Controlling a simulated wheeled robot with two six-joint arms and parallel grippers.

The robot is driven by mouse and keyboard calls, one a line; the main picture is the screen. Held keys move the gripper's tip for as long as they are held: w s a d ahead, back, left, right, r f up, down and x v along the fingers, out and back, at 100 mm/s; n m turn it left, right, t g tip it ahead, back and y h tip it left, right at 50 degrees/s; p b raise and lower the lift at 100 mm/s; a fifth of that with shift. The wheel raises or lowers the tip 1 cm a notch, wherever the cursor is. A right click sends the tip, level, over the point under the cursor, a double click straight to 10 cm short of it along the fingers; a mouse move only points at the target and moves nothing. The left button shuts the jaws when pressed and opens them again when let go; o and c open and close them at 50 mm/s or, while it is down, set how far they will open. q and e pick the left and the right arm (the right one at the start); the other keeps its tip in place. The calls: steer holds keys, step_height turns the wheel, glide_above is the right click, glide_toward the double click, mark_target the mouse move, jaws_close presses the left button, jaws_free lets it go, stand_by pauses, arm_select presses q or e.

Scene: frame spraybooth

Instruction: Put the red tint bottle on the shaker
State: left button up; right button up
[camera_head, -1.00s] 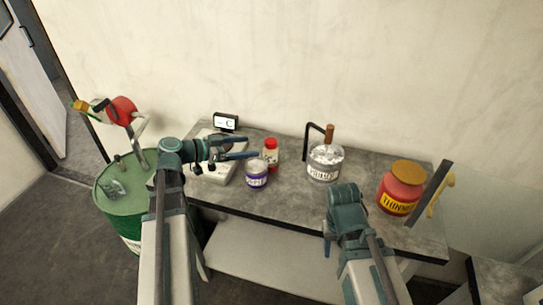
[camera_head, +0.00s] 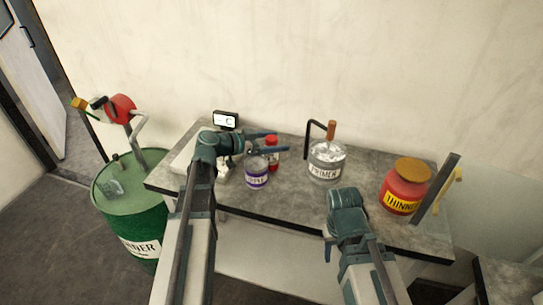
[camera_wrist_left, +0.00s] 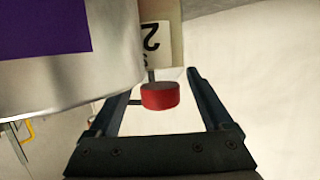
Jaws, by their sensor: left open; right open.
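The red tint bottle (camera_head: 272,158), with a red cap and a pale label, stands upright on the grey bench beside the purple-labelled can (camera_head: 257,178). My left gripper (camera_head: 279,144) is open at the bottle's upper part. In the left wrist view the red cap (camera_wrist_left: 160,96) shows between the open fingers (camera_wrist_left: 158,84), and a label with a "2" is above it. I cannot tell whether a finger touches it. A white device with a small display (camera_head: 226,120) is at the bench's left, partly hidden by my left arm; I cannot tell whether it is the shaker. My right gripper (camera_head: 334,240) is low at the bench's front edge, fingers mostly hidden.
The purple-labelled can is close to the left gripper, large in the left wrist view (camera_wrist_left: 70,75). A primer can (camera_head: 326,170) stands right of the bottle, a red thinner jar (camera_head: 402,192) farther right. A green drum (camera_head: 135,210) is left. Bench between primer and thinner is clear.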

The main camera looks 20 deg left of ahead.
arm_select(q)
steer(key=shift+x, duration=1)
jaws_close()
